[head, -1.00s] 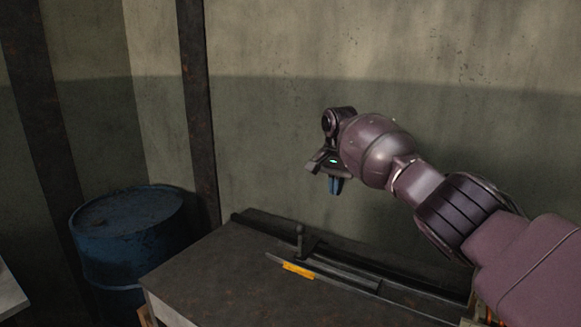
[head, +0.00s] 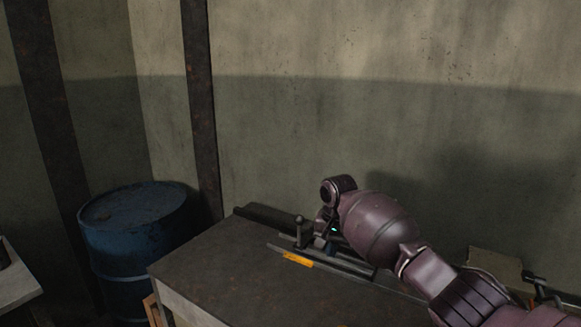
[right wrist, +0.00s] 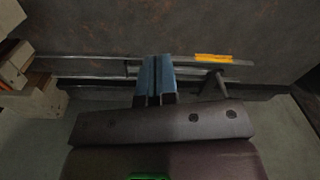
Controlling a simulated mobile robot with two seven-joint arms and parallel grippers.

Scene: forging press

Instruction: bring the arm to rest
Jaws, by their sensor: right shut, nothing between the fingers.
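My right arm comes in from the right in the head view. Its gripper (head: 326,243) is low, over the back part of the dark bench (head: 215,265), and partly hidden by my wrist. In the right wrist view the two blue fingers (right wrist: 155,78) are together with nothing between them. They appear over or near the long metal bars on the bench; I cannot tell whether they touch. My left gripper is not in view.
A bar with a yellow-orange section (head: 297,259) lies on the bench beside an upright dark post (head: 299,230). A blue drum (head: 135,235) stands left of the bench. Wooden blocks (right wrist: 35,95) show at left in the right wrist view. The bench's front left is clear.

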